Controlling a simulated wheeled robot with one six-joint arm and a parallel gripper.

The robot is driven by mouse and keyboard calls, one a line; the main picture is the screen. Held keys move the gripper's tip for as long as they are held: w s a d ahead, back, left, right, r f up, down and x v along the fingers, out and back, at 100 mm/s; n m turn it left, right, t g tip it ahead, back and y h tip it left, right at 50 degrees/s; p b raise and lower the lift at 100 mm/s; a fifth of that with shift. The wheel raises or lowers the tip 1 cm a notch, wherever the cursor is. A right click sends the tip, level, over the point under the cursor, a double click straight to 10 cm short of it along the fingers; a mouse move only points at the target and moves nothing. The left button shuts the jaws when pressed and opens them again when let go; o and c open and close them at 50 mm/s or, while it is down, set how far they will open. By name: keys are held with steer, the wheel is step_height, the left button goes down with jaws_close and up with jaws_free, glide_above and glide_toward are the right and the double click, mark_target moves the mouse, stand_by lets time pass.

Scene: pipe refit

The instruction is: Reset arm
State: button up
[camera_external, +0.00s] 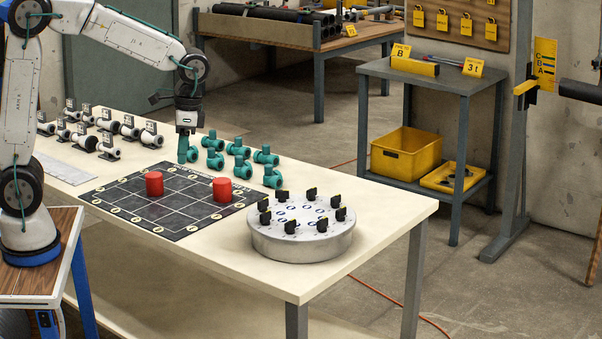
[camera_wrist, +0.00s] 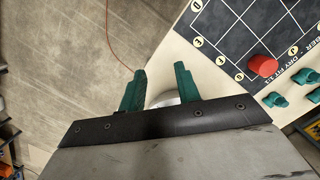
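My gripper (camera_external: 187,152) hangs fingers-down over the far side of the table (camera_external: 385,206), beside the teal pipe fittings (camera_external: 214,158). In the wrist view its two green fingers (camera_wrist: 159,88) stand apart with nothing held between them. A pale rounded shape (camera_wrist: 167,98) shows beyond the gap, partly hidden by the gripper body. My arm reaches in from the left and bends down at the wrist. From the external view alone I cannot tell how high the fingertips are above the table.
A black grid mat (camera_external: 178,203) carries two red cylinders, one left (camera_external: 154,184) and one right (camera_external: 222,189). A round metal base (camera_external: 302,242) with several black clips stands at the table's near right. White fittings (camera_external: 130,127) line the far left. A grey side table (camera_external: 430,80) stands behind.

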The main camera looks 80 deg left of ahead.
steer(key=s+d+r+t, duration=0.1)
steer(key=s+d, duration=0.2)
steer(key=s, duration=0.9)
steer(key=s+d+r+t, duration=0.2)
steer(key=s+d, duration=0.2)
steer(key=s, duration=0.7)
steer(key=shift+s+r+m, duration=0.3)
steer(key=shift+s, duration=0.05)
stand_by(1.0)
